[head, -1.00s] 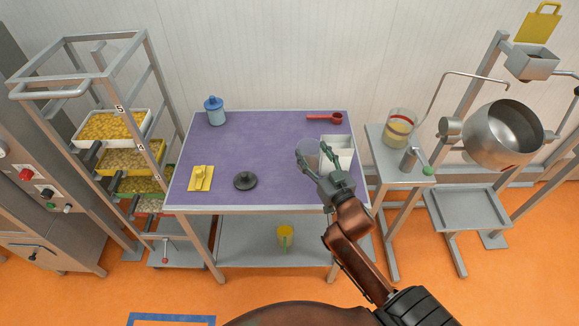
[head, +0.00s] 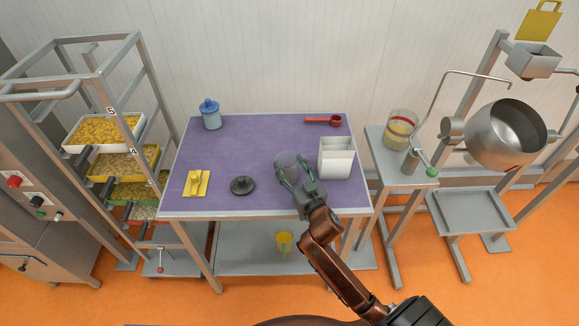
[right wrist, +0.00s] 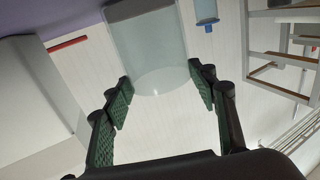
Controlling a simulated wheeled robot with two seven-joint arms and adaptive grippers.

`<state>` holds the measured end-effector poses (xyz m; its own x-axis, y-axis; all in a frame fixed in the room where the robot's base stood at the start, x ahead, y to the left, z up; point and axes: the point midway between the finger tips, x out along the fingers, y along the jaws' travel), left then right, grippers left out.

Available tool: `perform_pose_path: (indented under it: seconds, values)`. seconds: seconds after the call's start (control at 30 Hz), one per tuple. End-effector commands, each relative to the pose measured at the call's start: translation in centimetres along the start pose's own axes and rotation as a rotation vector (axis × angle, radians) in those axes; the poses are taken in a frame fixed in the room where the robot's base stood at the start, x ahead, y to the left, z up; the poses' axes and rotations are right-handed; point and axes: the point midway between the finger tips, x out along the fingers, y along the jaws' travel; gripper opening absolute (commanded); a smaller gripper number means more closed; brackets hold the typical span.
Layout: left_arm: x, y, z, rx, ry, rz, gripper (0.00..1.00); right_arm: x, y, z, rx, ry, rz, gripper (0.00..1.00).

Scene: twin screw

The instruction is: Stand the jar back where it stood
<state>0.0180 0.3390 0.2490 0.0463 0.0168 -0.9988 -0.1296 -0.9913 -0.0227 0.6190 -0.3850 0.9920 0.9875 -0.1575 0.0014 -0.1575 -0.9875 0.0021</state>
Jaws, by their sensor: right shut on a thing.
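The clear glass jar (head: 287,161) is between the fingers of my right gripper (head: 291,174), over the middle right of the purple-topped table (head: 245,140). In the right wrist view the jar (right wrist: 150,45) shows as a pale see-through cylinder with a grey band at its far end, between the green-padded fingers (right wrist: 163,88). The jar looks roughly upright; I cannot tell whether its base touches the table. A dark round lid with a knob (head: 243,185) lies on the table left of the jar. My left gripper is not in view.
A white open container (head: 337,158) stands just right of the jar. A red scoop (head: 324,121) lies behind, a blue-lidded jar (head: 210,114) at back left, and a yellow pad (head: 196,184) at front left. The table's middle is clear.

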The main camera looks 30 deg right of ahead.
Motion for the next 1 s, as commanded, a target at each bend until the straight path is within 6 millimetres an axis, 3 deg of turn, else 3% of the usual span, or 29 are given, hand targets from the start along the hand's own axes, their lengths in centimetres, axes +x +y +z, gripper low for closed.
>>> perform_pose_path:
  seconds: [0.27, 0.3, 0.5, 0.83, 1.0]
  values:
    - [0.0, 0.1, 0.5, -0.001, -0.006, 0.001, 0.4, 0.0, 0.0, 0.1, 0.002, 0.0, 0.0, 0.24]
    - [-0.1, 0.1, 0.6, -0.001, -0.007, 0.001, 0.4, 0.0, 0.0, 0.1, 0.001, -0.001, 0.0, 0.56]
    - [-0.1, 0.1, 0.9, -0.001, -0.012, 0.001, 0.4, 0.0, 0.0, 0.1, 0.001, -0.001, 0.0, 0.69]
    - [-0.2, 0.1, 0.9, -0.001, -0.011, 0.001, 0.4, 0.0, 0.0, -0.2, 0.0, 0.0, 0.0, 0.7]
    - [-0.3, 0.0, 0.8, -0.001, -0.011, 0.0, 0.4, -2.0, 0.0, -0.1, 0.003, -0.003, 0.0, 0.7]
